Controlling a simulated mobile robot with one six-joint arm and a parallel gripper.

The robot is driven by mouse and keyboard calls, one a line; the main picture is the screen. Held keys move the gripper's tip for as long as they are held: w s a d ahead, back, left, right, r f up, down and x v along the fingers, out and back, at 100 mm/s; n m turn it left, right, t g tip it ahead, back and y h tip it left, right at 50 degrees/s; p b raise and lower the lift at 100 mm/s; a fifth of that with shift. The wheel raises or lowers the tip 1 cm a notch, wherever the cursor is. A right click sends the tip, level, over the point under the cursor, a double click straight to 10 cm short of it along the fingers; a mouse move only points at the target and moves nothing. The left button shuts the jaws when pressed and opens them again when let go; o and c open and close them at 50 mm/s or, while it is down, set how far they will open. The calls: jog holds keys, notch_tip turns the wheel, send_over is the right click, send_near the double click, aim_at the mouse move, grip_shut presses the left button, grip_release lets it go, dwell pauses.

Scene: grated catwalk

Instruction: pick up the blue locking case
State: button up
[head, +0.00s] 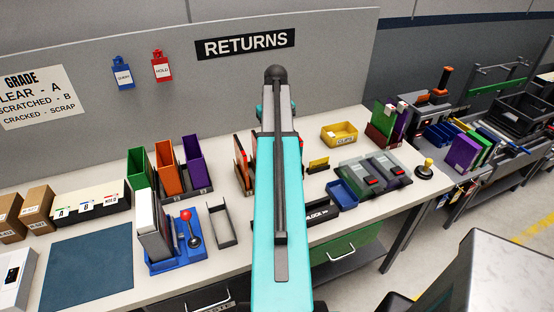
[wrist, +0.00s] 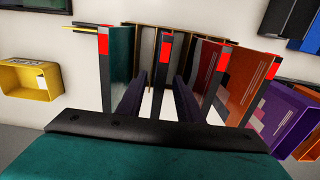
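Several upright cases with red locking tabs stand side by side in the wrist view. From the left, one has a teal face (wrist: 121,58), a dark narrow one (wrist: 160,78) stands in the middle, then a red one (wrist: 207,66) and an orange-red one (wrist: 247,75). No case shows as clearly blue; the middle one's face is hidden from this angle. My gripper (wrist: 158,90) is open, its two dark fingers on either side of the middle case's edge. I cannot tell whether they touch it. In the head view my arm hides the gripper and most of these cases.
A yellow bin (wrist: 30,78) is left and purple cases (wrist: 280,125) right in the wrist view. On the table, a blue rack (head: 180,257) and green, orange and purple holders (head: 167,168) stand left; a blue bin (head: 342,191) and clear-lidded boxes (head: 373,176) stand right.

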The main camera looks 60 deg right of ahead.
jog(key=shift+f, duration=0.5)
jog(key=shift+f, duration=0.1)
jog(key=f+b, duration=0.3)
jog(key=f, duration=0.2)
jog(key=shift+s+b, duration=0.2)
jog(key=shift+b, duration=0.2)
dwell(0.3)
grip_shut()
